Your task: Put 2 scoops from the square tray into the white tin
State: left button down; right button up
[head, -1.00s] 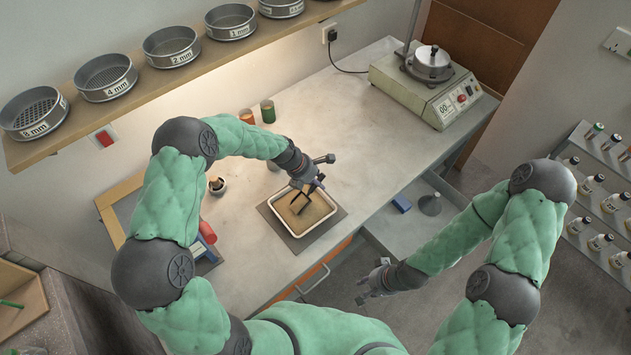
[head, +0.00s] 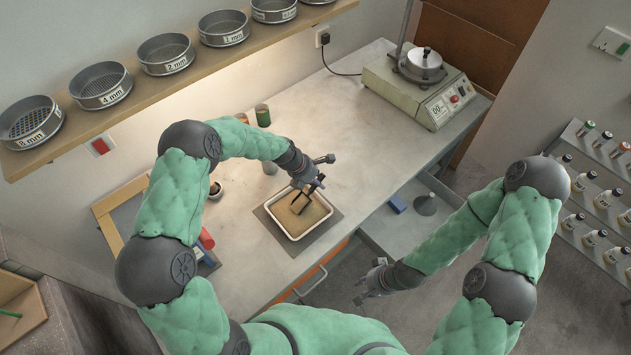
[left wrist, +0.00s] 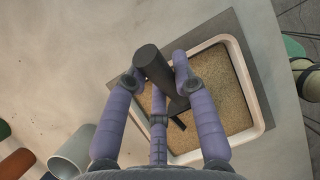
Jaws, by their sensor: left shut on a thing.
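The square tray (head: 292,238) is white-rimmed and holds sandy grains; it also shows in the left wrist view (left wrist: 262,100). My left gripper (head: 314,184) is over the tray's far part, its purple fingers shut on the dark handle of a scoop (left wrist: 153,66). The scoop (head: 299,204) reaches down to the grains; the fingers hide part of it, and I cannot tell what it holds. The white tin (head: 270,167) stands behind the tray and shows at the lower left of the wrist view (left wrist: 70,152). My right gripper (head: 370,284) is away from the bench; its finger state is unclear.
A green tin (head: 262,115) and an orange tin (head: 242,119) stand farther back. A blue block (head: 397,204) and a grey funnel-like thing (head: 426,204) are right of the tray. The bench middle is clear.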

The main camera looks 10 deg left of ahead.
aim_at(313, 186)
pick_arm(q)
jog(key=shift+w, duration=0.1)
jog(key=shift+s+a+p, duration=0.55)
jog(key=shift+s+a, duration=0.35)
jog(key=shift+s, duration=0.3)
dwell(1.0)
jog(key=shift+r+g+y+p, duration=0.4)
jog(key=shift+r+p, duration=0.2)
jog(key=shift+p, duration=3.05)
jog(key=shift+r+g+y+p, duration=0.4)
jog(key=shift+r+g+p, duration=0.15)
jog(key=shift+p, duration=1.4)
jog(key=shift+r+g+p, duration=0.25)
jog(key=shift+r+p, duration=0.05)
jog(key=shift+r, duration=0.1)
jog(key=shift+r, duration=0.1)
jog(key=shift+r+p, duration=1.5)
jog(key=shift+r, duration=1.2)
